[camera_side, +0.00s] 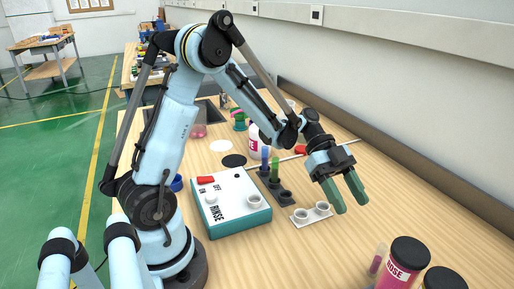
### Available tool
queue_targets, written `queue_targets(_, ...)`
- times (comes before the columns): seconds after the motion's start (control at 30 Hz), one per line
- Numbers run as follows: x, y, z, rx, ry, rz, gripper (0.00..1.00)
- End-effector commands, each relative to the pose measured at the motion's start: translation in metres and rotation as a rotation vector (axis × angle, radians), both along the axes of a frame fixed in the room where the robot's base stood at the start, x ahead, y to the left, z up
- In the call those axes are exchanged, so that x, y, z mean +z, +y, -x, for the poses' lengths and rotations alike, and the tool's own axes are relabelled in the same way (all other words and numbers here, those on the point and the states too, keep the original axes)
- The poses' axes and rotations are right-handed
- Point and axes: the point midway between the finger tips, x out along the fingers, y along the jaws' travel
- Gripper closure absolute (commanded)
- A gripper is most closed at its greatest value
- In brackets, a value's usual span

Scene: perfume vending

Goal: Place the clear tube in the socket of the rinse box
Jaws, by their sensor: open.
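The rinse box (229,216) is a teal box with a white top marked RINSE, ON and OFF. Its round socket (254,201) is at the right of the top and looks empty. My gripper (350,201) is open and empty, with green fingers pointing down. It is to the right of the rinse box, above the table and beside a small white two-hole holder (311,215). I cannot pick out a clear tube for certain. A slim pinkish tube (377,262) stands at the lower right, apart from the gripper, beside a pink jar.
A dark rack (284,197) holds a blue tube (265,158) and a green tube (275,168) behind the rinse box. The pink ROSE jar (400,265) and another dark-lidded jar (444,279) stand at the lower right. The table right of the gripper is clear up to the wall.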

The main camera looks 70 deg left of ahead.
Motion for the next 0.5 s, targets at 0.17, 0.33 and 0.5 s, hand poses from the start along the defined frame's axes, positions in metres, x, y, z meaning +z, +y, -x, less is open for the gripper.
queue_targets(0.17, -0.006, -0.008, 0.000, -0.031, -0.031, 0.024, 0.48)
queue_targets(0.33, -0.019, -0.034, 0.000, -0.032, -0.030, 0.023, 0.48)
queue_targets(0.5, -0.030, -0.054, -0.001, -0.029, -0.028, 0.022, 0.48)
